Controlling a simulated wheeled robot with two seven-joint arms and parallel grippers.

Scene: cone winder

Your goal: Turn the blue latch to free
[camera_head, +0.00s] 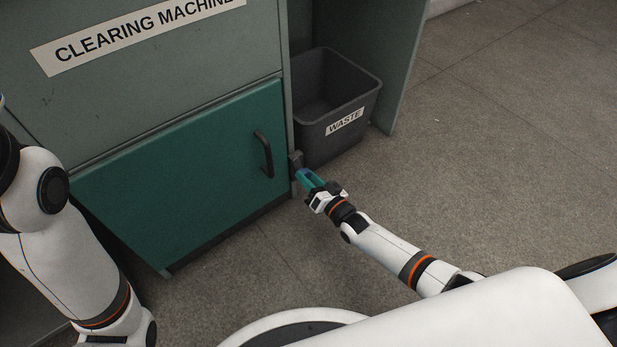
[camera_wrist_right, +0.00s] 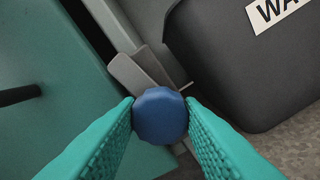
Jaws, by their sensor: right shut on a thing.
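The blue latch knob (camera_wrist_right: 160,115) sits between the teal fingertips of my right gripper (camera_wrist_right: 160,118) in the right wrist view, with both fingers against its sides. A grey latch plate (camera_wrist_right: 136,74) extends from behind the knob towards the upper left, over the door edge. In the head view, my right gripper (camera_head: 308,180) is at the right edge of the green door (camera_head: 190,170), low beside the handle. The latch is mostly hidden there by the fingers. My left arm is at the left edge of the head view; its gripper is not visible.
A black door handle (camera_head: 264,154) stands just left of the latch; it also shows in the right wrist view (camera_wrist_right: 18,96). A dark waste bin (camera_head: 345,145) stands close behind the latch, to the right of the door. The floor at the right is clear.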

